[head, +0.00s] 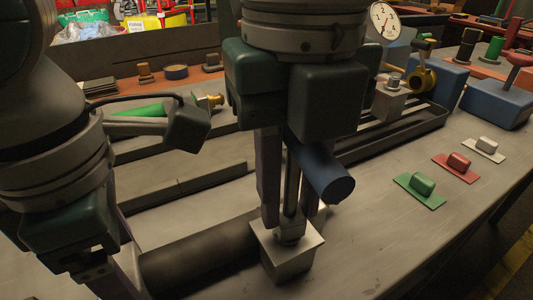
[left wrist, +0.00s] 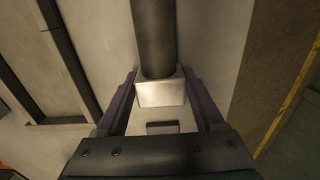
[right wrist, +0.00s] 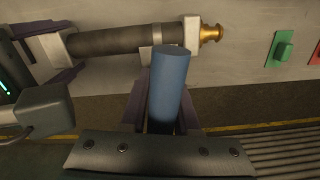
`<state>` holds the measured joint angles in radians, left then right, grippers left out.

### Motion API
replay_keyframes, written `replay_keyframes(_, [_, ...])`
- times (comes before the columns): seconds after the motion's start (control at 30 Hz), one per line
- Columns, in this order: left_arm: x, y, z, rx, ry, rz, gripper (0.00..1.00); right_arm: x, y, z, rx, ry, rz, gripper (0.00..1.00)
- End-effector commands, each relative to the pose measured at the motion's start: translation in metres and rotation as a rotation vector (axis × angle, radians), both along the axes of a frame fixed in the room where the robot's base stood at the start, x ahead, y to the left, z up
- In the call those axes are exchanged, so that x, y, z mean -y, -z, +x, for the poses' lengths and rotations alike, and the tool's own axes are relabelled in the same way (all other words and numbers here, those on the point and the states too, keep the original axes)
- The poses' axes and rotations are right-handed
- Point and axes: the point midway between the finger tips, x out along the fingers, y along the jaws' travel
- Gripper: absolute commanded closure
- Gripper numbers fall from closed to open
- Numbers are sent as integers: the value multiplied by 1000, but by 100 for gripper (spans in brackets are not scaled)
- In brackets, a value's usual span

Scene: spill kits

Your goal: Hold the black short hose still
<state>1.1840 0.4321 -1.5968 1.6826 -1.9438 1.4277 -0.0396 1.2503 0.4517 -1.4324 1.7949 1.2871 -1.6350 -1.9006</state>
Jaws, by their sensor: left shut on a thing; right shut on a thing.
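The black short hose (head: 200,253) lies level low in the head view, running from my left gripper to a grey metal block (head: 290,252). In the left wrist view the hose (left wrist: 154,38) meets a pale metal block (left wrist: 160,93), and my left gripper (left wrist: 160,82) is shut on that block. My right gripper (head: 290,212) is shut on a blue-handled tool (head: 325,175), above the hose's right end. A grey shaft shows between its fingers, reaching down to the block; contact is unclear. In the right wrist view the hose (right wrist: 115,40) has a brass fitting (right wrist: 211,33) at its right end.
Green (head: 420,190), red (head: 458,166) and white (head: 485,149) tabbed plates lie on the bench at the right. A dark tray (head: 400,135) with a brass valve (head: 424,76) and a gauge (head: 385,20) stand behind. The bench front right is bare.

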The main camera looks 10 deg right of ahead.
Motion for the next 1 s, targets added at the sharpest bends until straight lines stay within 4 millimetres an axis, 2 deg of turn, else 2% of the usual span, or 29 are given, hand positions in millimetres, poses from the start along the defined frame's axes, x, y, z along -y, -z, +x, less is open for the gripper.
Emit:
replay_keyframes(0.17, [0, 0, 0, 0, 0, -1, 100, 0, 0, 0, 0, 9, 0, 100])
replay_keyframes(0.3, [0, 0, 0, 0, 0, -1, 100, 0, 0, 0, 0, 97, 1, 100])
replay_keyframes(0.5, [0, 0, 0, 0, 0, -1, 100, 0, 0, 0, 1, 101, 1, 100])
replay_keyframes(0.67, [0, 0, 0, 0, 0, -1, 100, 0, 0, 0, 0, 195, 1, 100])
replay_keyframes(0.87, [0, 0, 0, 0, 0, -1, 100, 0, 0, 0, 0, 198, 1, 100])
replay_keyframes(1.0, [0, 0, 0, 0, 0, 0, 100, 0, 0, 0, 0, 285, 1, 100])
